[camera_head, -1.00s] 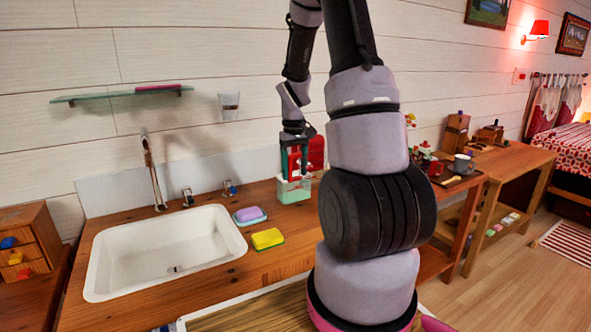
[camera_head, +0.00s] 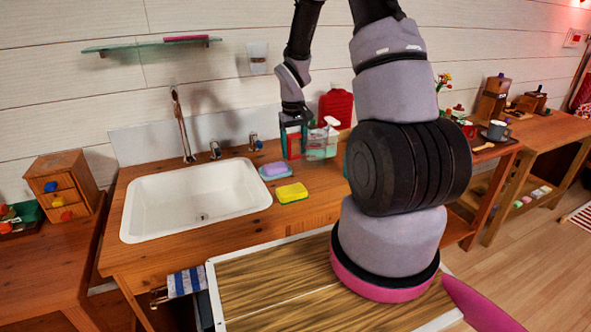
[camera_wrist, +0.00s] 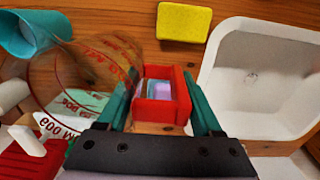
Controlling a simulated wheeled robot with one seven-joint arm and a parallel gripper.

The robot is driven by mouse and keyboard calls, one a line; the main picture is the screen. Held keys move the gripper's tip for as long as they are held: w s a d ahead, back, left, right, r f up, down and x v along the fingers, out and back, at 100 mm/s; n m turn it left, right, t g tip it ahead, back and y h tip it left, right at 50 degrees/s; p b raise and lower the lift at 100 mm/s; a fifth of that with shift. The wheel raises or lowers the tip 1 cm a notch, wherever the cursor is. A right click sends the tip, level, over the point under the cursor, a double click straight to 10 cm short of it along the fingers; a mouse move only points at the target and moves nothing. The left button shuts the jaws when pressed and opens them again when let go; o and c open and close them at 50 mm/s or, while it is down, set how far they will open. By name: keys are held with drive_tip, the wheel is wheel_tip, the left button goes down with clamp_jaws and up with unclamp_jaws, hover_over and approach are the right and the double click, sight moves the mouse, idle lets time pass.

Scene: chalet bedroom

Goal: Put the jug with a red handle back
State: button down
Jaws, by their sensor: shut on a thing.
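A clear jug with red markings (camera_wrist: 75,75) fills the left of the wrist view. Its red handle (camera_wrist: 157,112) is between the green fingers of my gripper (camera_wrist: 163,112), which is shut on it. In the head view my gripper (camera_head: 293,130) points down over the counter's back part. The clear jug (camera_head: 316,150) shows just right of the fingers and overlaps other things there. I cannot tell if its base touches the counter.
A white sink (camera_head: 195,200) lies left, with a tap (camera_head: 181,125) behind it. Purple soap (camera_head: 275,169) and a yellow sponge (camera_head: 291,192) are in front of my gripper. A white spray bottle (camera_head: 331,123) and a red object (camera_head: 337,105) stand close by the jug. A teal cylinder (camera_wrist: 25,35) lies left.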

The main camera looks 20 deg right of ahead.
drive_tip(key=shift+f, duration=3.4)
drive_tip(key=shift+f, duration=0.2)
drive_tip(key=shift+c, duration=0.2)
unclamp_jaws()
drive_tip(key=shift+r, duration=0.1)
